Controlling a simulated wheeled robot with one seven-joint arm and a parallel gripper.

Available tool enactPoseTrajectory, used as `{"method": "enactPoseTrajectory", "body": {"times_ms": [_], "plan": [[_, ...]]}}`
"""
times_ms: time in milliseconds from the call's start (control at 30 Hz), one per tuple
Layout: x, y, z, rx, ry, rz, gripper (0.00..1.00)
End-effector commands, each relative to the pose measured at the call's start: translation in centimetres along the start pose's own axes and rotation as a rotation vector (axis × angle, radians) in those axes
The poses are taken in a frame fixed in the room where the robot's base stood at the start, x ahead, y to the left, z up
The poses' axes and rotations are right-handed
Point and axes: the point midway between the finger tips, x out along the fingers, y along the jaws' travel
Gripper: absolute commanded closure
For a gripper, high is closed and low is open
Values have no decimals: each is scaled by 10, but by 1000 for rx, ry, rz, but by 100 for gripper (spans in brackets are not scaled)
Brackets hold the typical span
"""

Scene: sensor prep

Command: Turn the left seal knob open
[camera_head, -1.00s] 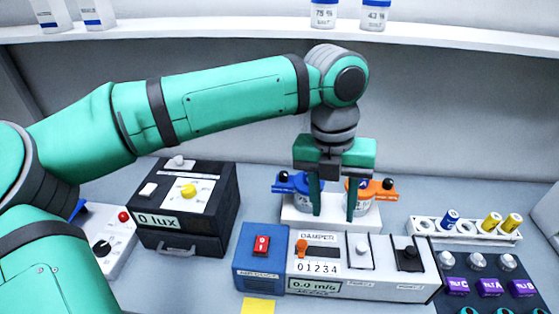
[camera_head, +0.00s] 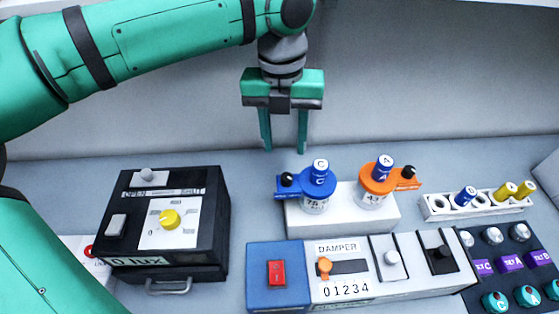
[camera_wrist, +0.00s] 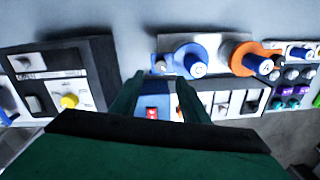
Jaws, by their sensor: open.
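A blue-collared jar (camera_head: 314,203) stands at the left of a white block (camera_head: 346,221). Its blue arm points left and bears a black knob (camera_head: 287,179), which I take for the left seal knob. A blue cylinder marked C (camera_head: 319,171) stands upright in its top. The orange-collared jar (camera_head: 375,198) at the right has a black knob (camera_head: 409,172) pointing right. My gripper (camera_head: 284,150) is open and empty, above and behind the blue jar's left side, apart from it. In the wrist view, my gripper (camera_wrist: 160,80) shows left of the blue collar (camera_wrist: 186,58).
A black lux box (camera_head: 205,240) stands at the left. The damper panel (camera_head: 345,290) lies in front of the white block. A rack (camera_head: 435,209) with blue and yellow cylinders and a dark button panel (camera_head: 515,250) are at the right. Bare table lies behind the block.

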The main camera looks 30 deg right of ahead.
Motion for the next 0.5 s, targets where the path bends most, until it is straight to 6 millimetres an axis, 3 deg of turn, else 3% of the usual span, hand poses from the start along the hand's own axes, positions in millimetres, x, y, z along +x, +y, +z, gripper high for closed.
{"method": "enactPoseTrajectory", "body": {"times_ms": [500], "plan": [[83, -1, -1, 2, 4, -1, 59]]}}
